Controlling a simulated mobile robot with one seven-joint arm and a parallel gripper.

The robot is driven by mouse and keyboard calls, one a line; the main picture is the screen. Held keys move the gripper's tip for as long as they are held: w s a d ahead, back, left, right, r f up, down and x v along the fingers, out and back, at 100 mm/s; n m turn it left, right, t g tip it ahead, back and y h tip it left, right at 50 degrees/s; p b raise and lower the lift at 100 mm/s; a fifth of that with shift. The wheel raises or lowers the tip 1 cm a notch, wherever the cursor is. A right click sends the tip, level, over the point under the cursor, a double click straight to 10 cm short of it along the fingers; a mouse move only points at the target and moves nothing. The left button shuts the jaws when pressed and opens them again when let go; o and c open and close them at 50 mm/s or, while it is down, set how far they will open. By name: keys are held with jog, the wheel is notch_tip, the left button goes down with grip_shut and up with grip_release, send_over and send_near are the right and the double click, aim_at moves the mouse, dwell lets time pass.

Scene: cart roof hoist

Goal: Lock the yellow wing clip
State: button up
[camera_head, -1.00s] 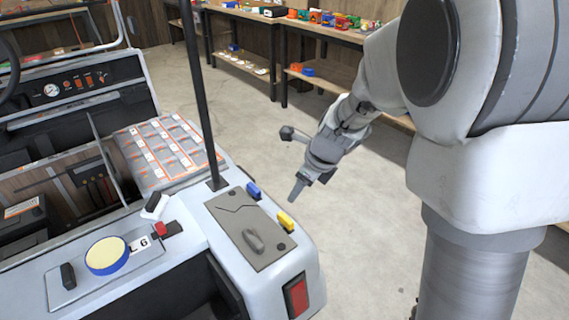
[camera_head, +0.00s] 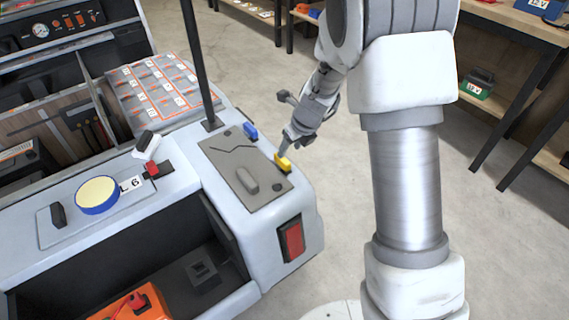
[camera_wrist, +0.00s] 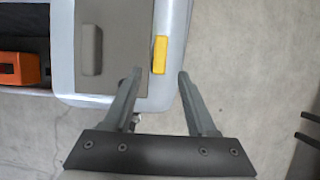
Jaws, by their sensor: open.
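The yellow wing clip (camera_head: 284,161) sits on the right edge of the cart's light grey corner, beside a grey-brown panel (camera_head: 240,192). In the wrist view the yellow clip (camera_wrist: 160,55) stands upright in the picture, just beyond and between my fingertips. My gripper (camera_wrist: 159,72) is open, with one finger on each side of the clip's line. In the head view my gripper (camera_head: 285,148) is right at the clip. I cannot tell whether a finger touches it. A blue clip (camera_head: 251,131) sits farther back along the same edge.
A black post (camera_head: 196,70) rises from the cart behind the panel. The panel carries a raised grey handle (camera_head: 247,180). A red light (camera_head: 292,238) is on the cart's end. Shelves (camera_head: 530,90) stand at the right.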

aim_at(284, 159)
jog(key=b+x, duration=0.2)
jog(key=x, duration=0.5)
jog(key=shift+f, duration=0.3)
grip_shut()
